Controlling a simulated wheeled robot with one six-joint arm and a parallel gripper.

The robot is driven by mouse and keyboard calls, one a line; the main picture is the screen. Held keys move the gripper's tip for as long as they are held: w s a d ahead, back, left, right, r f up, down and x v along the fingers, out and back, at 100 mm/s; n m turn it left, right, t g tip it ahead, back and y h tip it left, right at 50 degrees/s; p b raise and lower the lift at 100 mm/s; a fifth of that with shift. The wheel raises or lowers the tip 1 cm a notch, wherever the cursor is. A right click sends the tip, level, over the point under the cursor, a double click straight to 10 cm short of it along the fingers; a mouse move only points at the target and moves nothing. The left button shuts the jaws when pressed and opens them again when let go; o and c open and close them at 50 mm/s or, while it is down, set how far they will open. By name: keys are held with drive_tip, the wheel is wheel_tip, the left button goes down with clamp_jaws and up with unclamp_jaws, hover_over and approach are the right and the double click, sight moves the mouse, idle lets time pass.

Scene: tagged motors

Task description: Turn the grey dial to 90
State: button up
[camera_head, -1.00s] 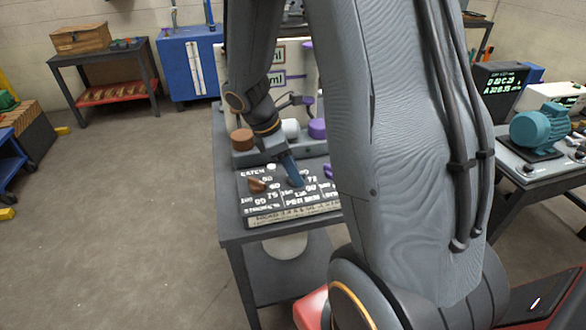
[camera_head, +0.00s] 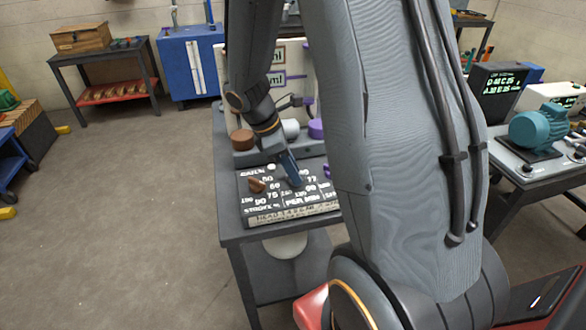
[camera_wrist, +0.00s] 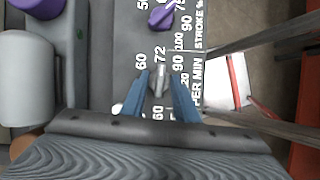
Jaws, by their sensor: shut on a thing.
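The grey dial (camera_wrist: 158,83) is in the wrist view, between the blue fingers of my gripper (camera_wrist: 160,82). In the head view my gripper (camera_head: 297,184) reaches down to the middle of the panel (camera_head: 246,197), and the grey dial is hidden there.
A purple dial (camera_wrist: 161,18) is above the grey one in the wrist view. A brown dial (camera_head: 257,185) sits left of my gripper. Brown (camera_head: 242,139), white (camera_head: 290,129) and purple (camera_head: 316,128) round parts stand behind the panel. Open floor lies left of the table (camera_head: 232,228).

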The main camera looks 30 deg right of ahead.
drive_tip(key=m, duration=0.1)
drive_tip(key=m+g+p, duration=0.1)
drive_tip(key=m, duration=0.1)
drive_tip(key=shift+w+d+r+y, duration=0.1)
drive_tip(key=shift+w+y, duration=0.05)
drive_tip(key=shift+y, duration=0.15)
drive_tip(key=shift+w+d+m+g+y+p, duration=0.1)
drive_tip(key=shift+m+g+y+p, duration=0.25)
drive_tip(key=shift+m, duration=0.8)
drive_tip(key=shift+m+g+y+p, duration=0.15)
drive_tip(key=shift+m+y+p, duration=0.25)
drive_tip(key=shift+m, duration=0.75)
drive_tip(key=o, duration=1)
drive_tip(key=shift+o, duration=0.2)
drive_tip(key=b+v, duration=0.2)
drive_tip(key=v, duration=0.5)
drive_tip(key=shift+w+r, duration=0.15)
drive_tip(key=shift+r, duration=0.2)
drive_tip(key=s+a+f+m+t+y, duration=0.1)
drive_tip(key=s+a+m+t, duration=0.4)
drive_tip(key=s+a, duration=0.6)
drive_tip(key=shift+a+f+m+y, duration=0.25)
drive_tip(key=shift+m+y, duration=0.25)
drive_tip(key=shift+y, duration=0.05)
